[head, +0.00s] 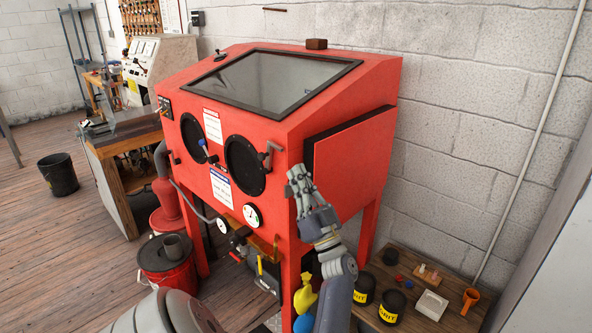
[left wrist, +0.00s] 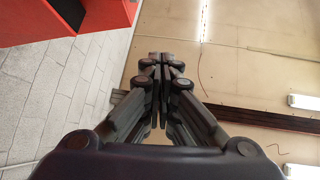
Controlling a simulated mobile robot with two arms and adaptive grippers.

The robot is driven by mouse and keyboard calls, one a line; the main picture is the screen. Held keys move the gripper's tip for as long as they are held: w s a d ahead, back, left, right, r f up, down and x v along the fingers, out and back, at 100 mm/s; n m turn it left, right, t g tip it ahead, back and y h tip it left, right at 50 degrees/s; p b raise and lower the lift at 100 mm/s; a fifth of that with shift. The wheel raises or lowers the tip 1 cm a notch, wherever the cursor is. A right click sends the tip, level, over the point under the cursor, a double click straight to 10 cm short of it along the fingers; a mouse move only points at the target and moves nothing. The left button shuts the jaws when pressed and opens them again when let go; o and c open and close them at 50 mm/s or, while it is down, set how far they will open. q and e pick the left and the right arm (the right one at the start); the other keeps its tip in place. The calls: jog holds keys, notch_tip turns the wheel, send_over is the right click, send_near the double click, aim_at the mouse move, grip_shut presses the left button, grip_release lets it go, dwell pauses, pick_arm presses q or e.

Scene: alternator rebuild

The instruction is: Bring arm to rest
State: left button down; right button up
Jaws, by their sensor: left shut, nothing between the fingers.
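My left gripper (head: 296,178) is raised in front of the right side of the red blasting cabinet (head: 345,155). It points upward, and its grey fingers are together with nothing between them. In the left wrist view the closed fingers (left wrist: 160,62) stretch away from the camera toward the ceiling and upper wall. I cannot tell whether the gripper is touching the cabinet or only in front of it. My right gripper does not show in either view.
A red bucket (head: 168,265) stands left of the cabinet. The wooden floor at the left (head: 60,250) is mostly free.

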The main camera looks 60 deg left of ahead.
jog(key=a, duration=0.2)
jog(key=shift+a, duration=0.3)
